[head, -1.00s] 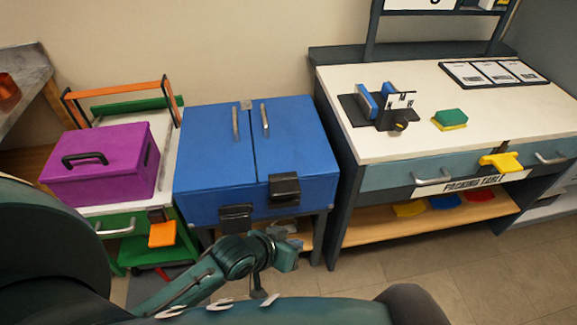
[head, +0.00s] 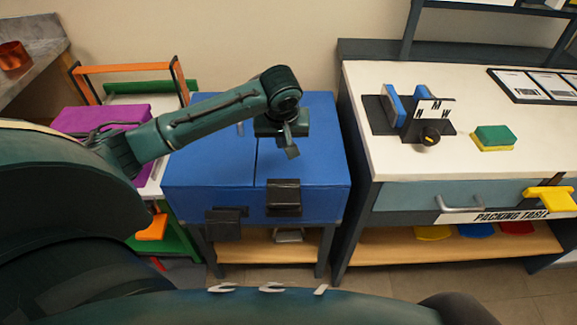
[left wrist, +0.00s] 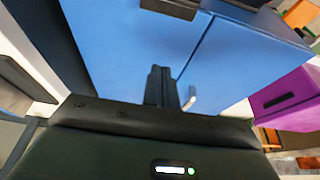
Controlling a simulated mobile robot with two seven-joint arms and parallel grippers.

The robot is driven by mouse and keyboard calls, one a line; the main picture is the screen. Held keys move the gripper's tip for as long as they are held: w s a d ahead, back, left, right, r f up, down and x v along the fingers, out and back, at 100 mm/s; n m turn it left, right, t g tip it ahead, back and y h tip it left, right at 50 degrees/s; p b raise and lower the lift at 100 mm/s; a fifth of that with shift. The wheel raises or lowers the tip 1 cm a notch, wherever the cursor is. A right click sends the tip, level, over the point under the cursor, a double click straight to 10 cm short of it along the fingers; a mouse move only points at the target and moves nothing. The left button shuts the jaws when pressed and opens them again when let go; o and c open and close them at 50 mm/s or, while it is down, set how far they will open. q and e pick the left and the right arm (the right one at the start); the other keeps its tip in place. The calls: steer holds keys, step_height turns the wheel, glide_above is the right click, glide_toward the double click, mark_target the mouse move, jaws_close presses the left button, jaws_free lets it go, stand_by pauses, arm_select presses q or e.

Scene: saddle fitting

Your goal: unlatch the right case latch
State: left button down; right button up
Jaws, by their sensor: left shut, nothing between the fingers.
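The blue case (head: 310,160) has two lid panels split by a seam. The right latch (head: 284,197), a black block, sits at the front edge right of the seam. The left latch (head: 223,223) hangs lower on the front face. My left gripper (head: 291,150) is shut and empty above the right panel, behind the right latch and apart from it. In the left wrist view its shut fingers (left wrist: 161,87) show over the blue lid (left wrist: 130,45), with a black latch (left wrist: 170,8) at the top edge. My right gripper is not in view.
A purple box (head: 85,118) stands left, partly behind my left arm. The packing table (head: 440,155) stands right of the case, holding a sponge (head: 493,137) and a block fixture (head: 430,118). A metal handle (left wrist: 190,98) stands on the lid near my fingers.

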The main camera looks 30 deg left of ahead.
mark_target(283, 175)
arm_select(q)
steer(key=shift+s, duration=0.1)
steer(key=b+x, duration=0.2)
steer(key=x, duration=0.8)
steer(key=shift+f, duration=0.25)
steer(key=shift+s+d+r+p, duration=0.2)
steer(key=shift+s+d, duration=0.15)
steer(key=shift+s, duration=0.15)
steer(key=shift+s+d+r+p, duration=0.1)
steer(key=shift+s+d+p, duration=0.1)
steer(key=shift+s+d, duration=0.45)
steer(key=shift+s, duration=0.5)
steer(key=shift+d, duration=0.1)
